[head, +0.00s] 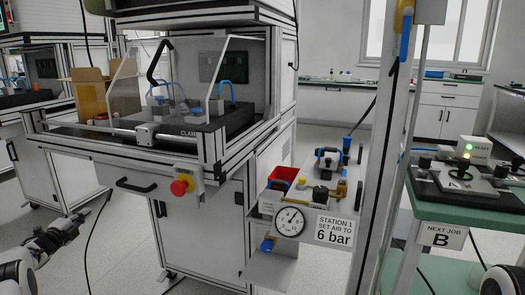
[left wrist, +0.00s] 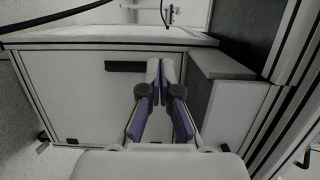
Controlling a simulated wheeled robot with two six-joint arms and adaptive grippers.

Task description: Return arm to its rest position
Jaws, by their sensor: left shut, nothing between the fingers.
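My left gripper (head: 80,216) is low at the left of the head view, in front of the test station's white cabinet and apart from it. Its dark fingers point up and to the right. In the left wrist view the fingers of this gripper (left wrist: 160,66) are closed together with nothing between them, and a white cabinet door with a dark handle (left wrist: 125,66) is behind them. Only a white link of my right arm shows at the bottom right corner of the head view; my right gripper is out of the picture.
The test station (head: 160,165) has a front handle (head: 133,186) and a red stop button (head: 181,186). A green-topped table (head: 470,212) is at the right. A black cable (head: 92,232) hangs near my left gripper.

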